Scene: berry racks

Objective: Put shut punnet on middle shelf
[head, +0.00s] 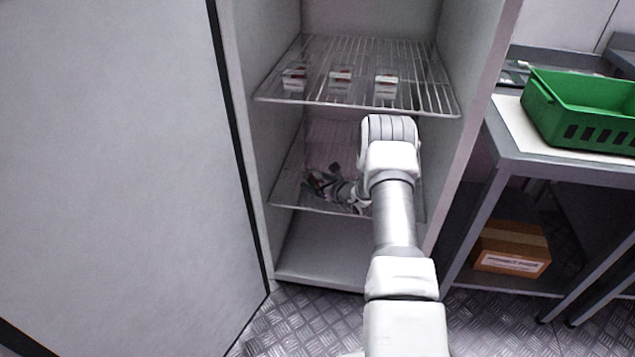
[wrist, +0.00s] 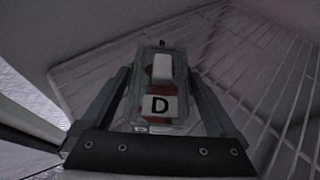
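A clear punnet with red berries and a label "D" (wrist: 160,105) sits between the two fingers of my gripper (wrist: 160,72) in the wrist view. The lid looks shut. The fingers lie along its sides and look closed on it. In the head view my gripper (head: 325,182) is inside the cabinet, just over the middle wire shelf (head: 288,200), at its left part. The punnet is hard to make out there. Whether it touches the shelf cannot be told. My arm hides the right part of this shelf. Shelf wires (wrist: 285,90) also show in the wrist view.
The upper wire shelf (head: 425,75) holds three small punnets in a row, close above my arm. Cabinet walls stand left and right, with a large door panel (head: 110,150) at left. A table with a green crate (head: 590,130) stands right, a cardboard box (head: 510,248) below it.

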